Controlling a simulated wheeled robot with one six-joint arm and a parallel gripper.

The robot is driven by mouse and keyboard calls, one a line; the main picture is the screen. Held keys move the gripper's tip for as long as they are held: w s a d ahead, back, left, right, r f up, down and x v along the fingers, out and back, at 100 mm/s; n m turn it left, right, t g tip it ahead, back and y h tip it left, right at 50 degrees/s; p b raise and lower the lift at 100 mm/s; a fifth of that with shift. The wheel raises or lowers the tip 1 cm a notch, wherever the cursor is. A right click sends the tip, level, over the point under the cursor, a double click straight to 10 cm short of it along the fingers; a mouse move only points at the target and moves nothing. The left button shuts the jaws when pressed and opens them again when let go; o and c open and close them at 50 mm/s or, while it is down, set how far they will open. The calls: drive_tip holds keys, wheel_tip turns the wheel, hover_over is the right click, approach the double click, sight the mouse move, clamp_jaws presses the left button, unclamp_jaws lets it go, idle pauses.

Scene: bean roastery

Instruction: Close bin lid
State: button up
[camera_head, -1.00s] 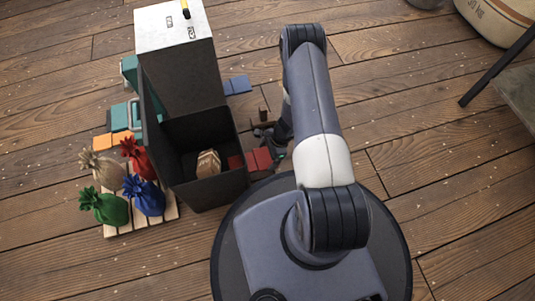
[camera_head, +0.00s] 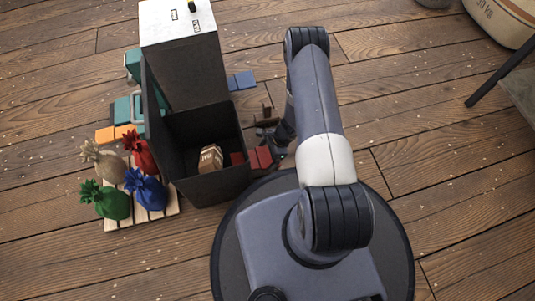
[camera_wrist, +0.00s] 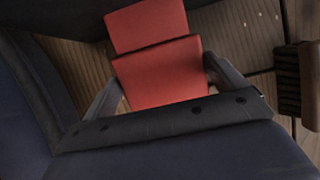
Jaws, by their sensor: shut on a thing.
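A dark open bin (camera_head: 218,188) stands left of my arm with a brown bag (camera_head: 210,158) inside. A tall dark panel (camera_head: 156,125) stands upright along its left side; it looks like the lid, swung open. My gripper (camera_wrist: 165,72) is low at the right of the bin, mostly hidden by my arm in the head view. In the wrist view its two fingers close on the sides of a red block (camera_wrist: 162,78). A second red piece (camera_wrist: 146,24) lies just beyond it. In the head view red pieces (camera_head: 260,157) show beside the bin's right wall.
A tall dark box with a white top (camera_head: 178,22) stands behind the bin. Green, blue, red and tan sacks sit on a slatted pallet (camera_head: 168,211) at the left. Blue blocks (camera_head: 241,81) lie behind. A large sack (camera_head: 505,15) is far right.

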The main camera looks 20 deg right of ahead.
drive_tip(key=shift+a, duration=0.2)
drive_tip(key=o, duration=1.1)
drive_tip(key=p+v, duration=0.4)
drive_tip(key=v, duration=0.7)
